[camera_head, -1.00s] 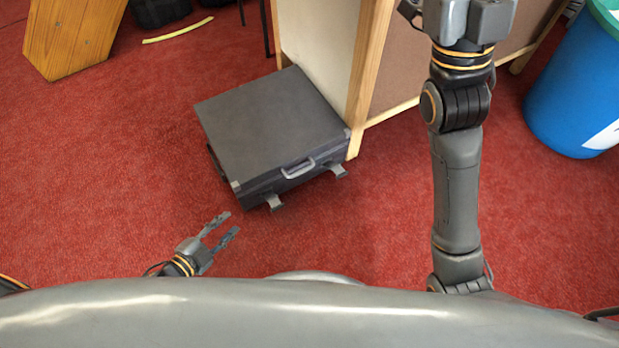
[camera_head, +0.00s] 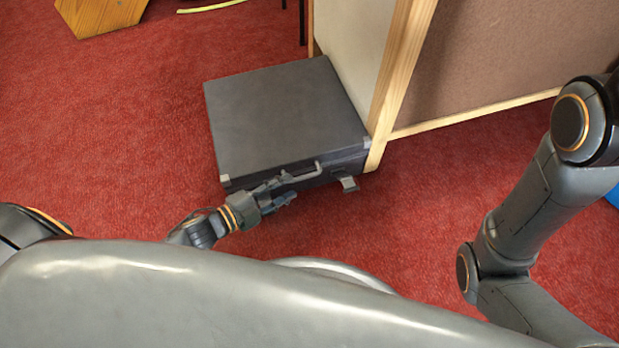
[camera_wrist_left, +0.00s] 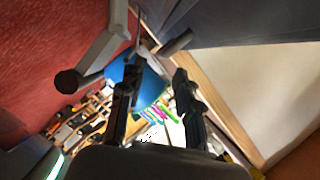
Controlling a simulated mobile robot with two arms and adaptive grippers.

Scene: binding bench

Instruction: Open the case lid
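The dark grey case (camera_head: 280,115) lies on the red carpet with its lid down. Its handle (camera_head: 303,176) is on the front side, and a latch (camera_head: 348,184) sticks out near the right front corner. My left gripper (camera_head: 284,190) is at the front edge, left of the handle, covering the other front latch. In the left wrist view my left gripper (camera_wrist_left: 156,80) has its fingers apart, with nothing seen between them but the distant background. The case (camera_wrist_left: 245,22) shows dark at upper right there; I cannot tell whether the fingers touch it. My right gripper is out of view.
A wooden-framed panel unit (camera_head: 392,80) stands against the case's right side. A wooden piece (camera_head: 100,14) is at the upper left. Carpet left of the case is clear. A blue bin (camera_wrist_left: 150,86) shows in the left wrist view.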

